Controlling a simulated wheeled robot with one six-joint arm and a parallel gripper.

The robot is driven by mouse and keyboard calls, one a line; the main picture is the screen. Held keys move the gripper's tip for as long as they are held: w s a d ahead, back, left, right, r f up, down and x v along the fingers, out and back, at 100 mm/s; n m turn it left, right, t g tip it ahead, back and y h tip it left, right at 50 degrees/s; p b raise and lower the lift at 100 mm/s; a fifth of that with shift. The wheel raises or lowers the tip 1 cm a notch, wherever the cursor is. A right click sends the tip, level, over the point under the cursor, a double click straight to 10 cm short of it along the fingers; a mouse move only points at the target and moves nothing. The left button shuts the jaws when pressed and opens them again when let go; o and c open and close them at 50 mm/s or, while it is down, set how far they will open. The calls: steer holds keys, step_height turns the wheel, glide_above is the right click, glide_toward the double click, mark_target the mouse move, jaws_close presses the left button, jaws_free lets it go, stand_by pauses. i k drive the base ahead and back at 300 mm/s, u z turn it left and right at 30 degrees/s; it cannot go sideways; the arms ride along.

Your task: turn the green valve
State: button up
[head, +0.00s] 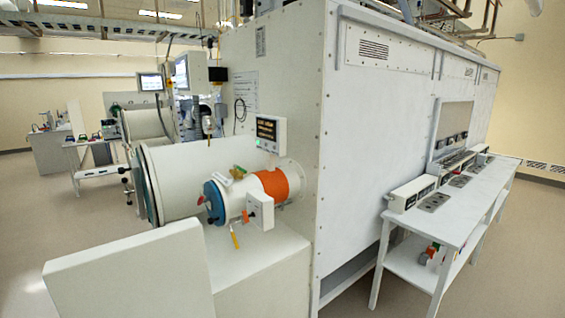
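A small green part (238,172), which looks like the green valve's handle, sits on top of the small white antechamber cylinder (235,199) at the end of the glovebox. It is small in the picture, so its exact angle cannot be told. A pale fitting lies just to its left. My gripper is not in view, and nothing is seen touching the green part.
The small cylinder has a blue end door (214,203), an orange band (272,185) and a yellow handle (235,238) hanging below. A large white cylinder (178,180) stands behind it. A white panel (125,275) fills the lower left. A white table (455,210) stands right; open floor lies far left.

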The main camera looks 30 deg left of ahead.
mark_target(240, 169)
steer(key=u, duration=0.05)
steer(key=i, duration=0.75)
steer(key=u, duration=1.1)
steer(key=i, duration=0.7)
steer(key=u, duration=1)
steer(key=i, duration=0.7)
steer(key=u, duration=1.7)
steer(key=k, duration=0.5)
steer(key=z, duration=0.6)
